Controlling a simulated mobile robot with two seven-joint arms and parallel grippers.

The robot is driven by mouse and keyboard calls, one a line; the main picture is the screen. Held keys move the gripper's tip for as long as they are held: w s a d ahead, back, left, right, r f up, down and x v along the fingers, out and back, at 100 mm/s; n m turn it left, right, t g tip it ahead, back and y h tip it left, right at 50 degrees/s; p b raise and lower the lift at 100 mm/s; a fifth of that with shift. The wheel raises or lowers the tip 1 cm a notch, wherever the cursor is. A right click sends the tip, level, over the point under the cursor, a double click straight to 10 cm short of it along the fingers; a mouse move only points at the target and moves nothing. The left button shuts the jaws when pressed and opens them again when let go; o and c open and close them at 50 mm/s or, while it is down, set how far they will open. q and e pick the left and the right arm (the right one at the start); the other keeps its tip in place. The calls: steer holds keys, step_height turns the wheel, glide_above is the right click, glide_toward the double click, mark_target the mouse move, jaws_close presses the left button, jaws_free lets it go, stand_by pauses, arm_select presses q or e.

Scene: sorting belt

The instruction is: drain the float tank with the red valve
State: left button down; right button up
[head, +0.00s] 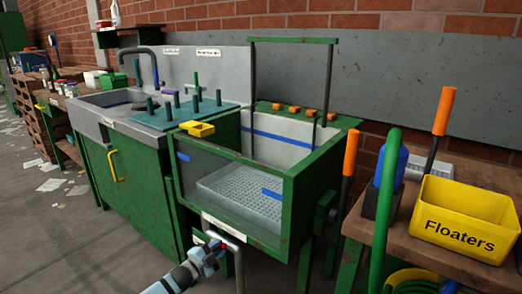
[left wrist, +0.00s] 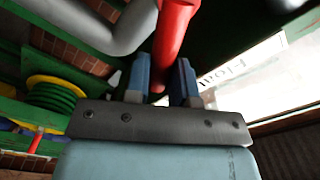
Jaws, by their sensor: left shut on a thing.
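The float tank (head: 283,215) is a green-framed box with grey inner walls, blue marks and a pale perforated tray (head: 240,195) inside. I cannot tell whether water stands in it. The red valve (head: 221,247) is low at the tank's front, by a grey pipe (head: 232,240). My left gripper (head: 210,256) is there, shut on the valve. In the left wrist view the red valve handle (left wrist: 172,38) lies between the blue fingers of my left gripper (left wrist: 161,80). The handle's lower end is partly hidden. My right gripper is out of view.
A wooden bench (head: 400,222) at the right carries a yellow Floaters bin (head: 466,210) and orange-handled tools. A sink counter (head: 135,165) stands left of the tank. A green hose (left wrist: 50,97) shows in the left wrist view. The left floor has scattered papers.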

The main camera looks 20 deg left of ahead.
arm_select(q)
steer(key=shift+a+r, duration=0.1)
steer(key=shift+r, duration=0.05)
steer(key=c, duration=1.9)
jaws_free()
steer(key=shift+w+a+r+n+p, duration=0.2)
steer(key=shift+r+n+p, duration=0.25)
steer(key=shift+n+p, duration=0.4)
steer(key=shift+o, duration=0.2)
steer(key=shift+a+r+n+p, duration=0.1)
steer(key=shift+a+n+p, duration=0.2)
steer(key=shift+n, duration=0.35)
jaws_close()
jaws_free()
steer(key=shift+w+a+r+n+p, duration=0.15)
steer(key=shift+r+n+p, duration=0.15)
steer(key=shift+n+p, duration=0.15)
steer(key=shift+a+r+n, duration=0.15)
steer(key=shift+a+n, duration=0.1)
steer(key=shift+n, duration=0.3)
steer(key=shift+w+a+n+p, duration=0.1)
steer(key=shift+a+n+p, duration=0.15)
steer(key=shift+n, duration=0.35)
jaws_close()
